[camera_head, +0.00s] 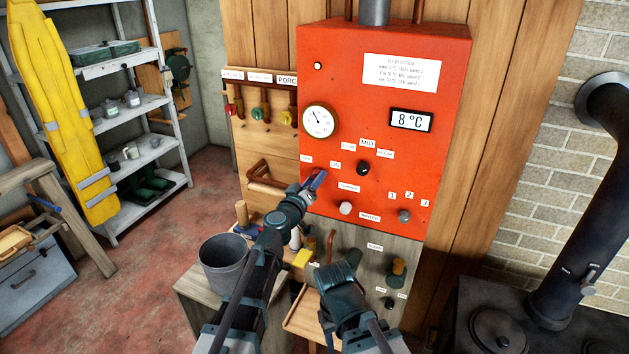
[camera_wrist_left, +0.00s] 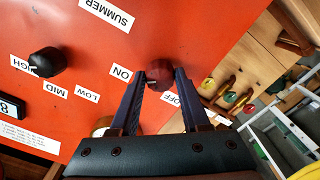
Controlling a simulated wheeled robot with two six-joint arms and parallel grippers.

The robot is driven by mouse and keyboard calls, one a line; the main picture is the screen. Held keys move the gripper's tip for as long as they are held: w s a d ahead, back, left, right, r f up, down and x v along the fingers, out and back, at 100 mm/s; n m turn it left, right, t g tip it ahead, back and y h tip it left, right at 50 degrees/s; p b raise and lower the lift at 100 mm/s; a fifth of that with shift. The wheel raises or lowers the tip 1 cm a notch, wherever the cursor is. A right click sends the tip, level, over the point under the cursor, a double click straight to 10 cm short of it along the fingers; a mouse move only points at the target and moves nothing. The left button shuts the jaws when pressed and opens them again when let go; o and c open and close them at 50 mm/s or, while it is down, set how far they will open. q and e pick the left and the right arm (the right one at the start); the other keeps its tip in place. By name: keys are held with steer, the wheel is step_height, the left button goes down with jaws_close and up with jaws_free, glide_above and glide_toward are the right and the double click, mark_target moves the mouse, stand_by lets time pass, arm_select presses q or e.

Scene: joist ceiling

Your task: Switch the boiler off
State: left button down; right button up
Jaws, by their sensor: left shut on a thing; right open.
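The red boiler panel (camera_head: 450,130) stands upright in the head view. My left gripper (camera_head: 317,178) is at its lower left and is shut on a dark red knob (camera_wrist_left: 160,74). In the wrist view the knob sits between the fingertips, by the ON label (camera_wrist_left: 121,73) and the OFF label (camera_wrist_left: 171,98). A small round lamp (camera_head: 318,66) looks pale. The display (camera_head: 411,120) reads 8 °C. My right gripper (camera_head: 348,260) is open, lower down, apart from the panel.
A black knob (camera_head: 363,168), a white knob (camera_head: 345,208) and a grey knob (camera_head: 404,216) sit near the held knob. Coloured valves (camera_head: 258,114) are left of the boiler. A bucket (camera_head: 223,262) stands below left. A stove (camera_head: 540,325) with a flue is at right.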

arm_select(q)
steer(key=n, duration=1)
steer(key=shift+n, duration=0.4)
stand_by(0.4)
steer(key=shift+c, duration=1.9)
jaws_free()
